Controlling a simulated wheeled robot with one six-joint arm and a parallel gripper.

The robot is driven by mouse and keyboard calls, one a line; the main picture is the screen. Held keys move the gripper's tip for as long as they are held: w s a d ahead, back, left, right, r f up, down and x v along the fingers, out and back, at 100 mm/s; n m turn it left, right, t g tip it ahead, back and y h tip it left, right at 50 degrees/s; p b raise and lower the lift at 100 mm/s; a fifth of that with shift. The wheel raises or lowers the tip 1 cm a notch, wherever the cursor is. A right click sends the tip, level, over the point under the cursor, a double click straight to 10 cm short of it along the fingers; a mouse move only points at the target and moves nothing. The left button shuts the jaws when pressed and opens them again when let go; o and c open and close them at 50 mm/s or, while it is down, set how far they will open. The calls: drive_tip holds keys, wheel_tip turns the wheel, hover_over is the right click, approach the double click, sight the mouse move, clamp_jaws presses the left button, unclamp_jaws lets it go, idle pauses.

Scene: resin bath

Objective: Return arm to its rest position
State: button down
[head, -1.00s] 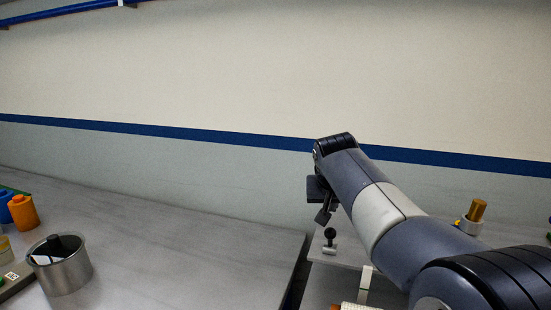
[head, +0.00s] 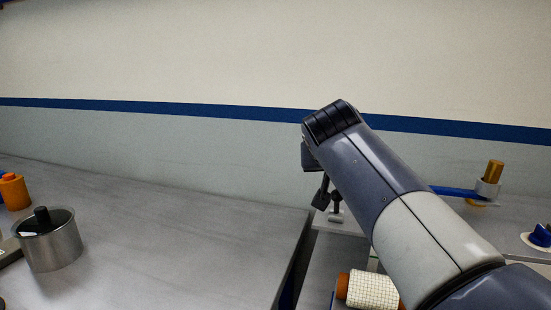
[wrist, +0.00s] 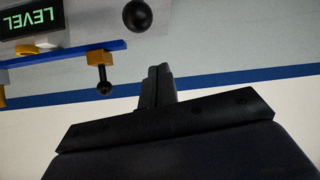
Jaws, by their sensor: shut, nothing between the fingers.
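My arm reaches from the lower right of the head view up to the middle. My gripper (head: 321,194) hangs under the arm's far end, small and partly hidden behind it. In the wrist view my gripper (wrist: 157,80) shows as dark fingers together, with nothing between them. It touches nothing that I can see there.
A metal pot (head: 54,245) and an orange bottle (head: 13,190) stand on the left table (head: 160,245). A white gridded roll (head: 372,291) lies below my arm. A brass cylinder (head: 494,171) stands at right. In the wrist view, a LEVEL display (wrist: 30,22) and a black ball (wrist: 138,15) show.

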drive_tip(key=shift+s+a+f+t+b, duration=0.15)
drive_tip(key=shift+s+t+b, duration=0.35)
drive_tip(key=shift+b, duration=0.3)
drive_tip(key=v, duration=0.9)
drive_tip(key=x, duration=0.5)
drive_tip(key=r+p+x, duration=0.1)
drive_tip(key=x, duration=0.2)
drive_tip(key=shift+w+f, duration=0.2)
drive_tip(key=shift+w, duration=0.35)
drive_tip(key=w+d+f+g+y+p, duration=0.2)
drive_tip(key=w+g+p, duration=0.6)
drive_tip(key=p, duration=1.4)
drive_tip(key=shift+w+d+f+g+y+p, duration=0.35)
drive_tip(key=shift+d+f+g, duration=0.5)
drive_tip(key=shift+f, duration=0.45)
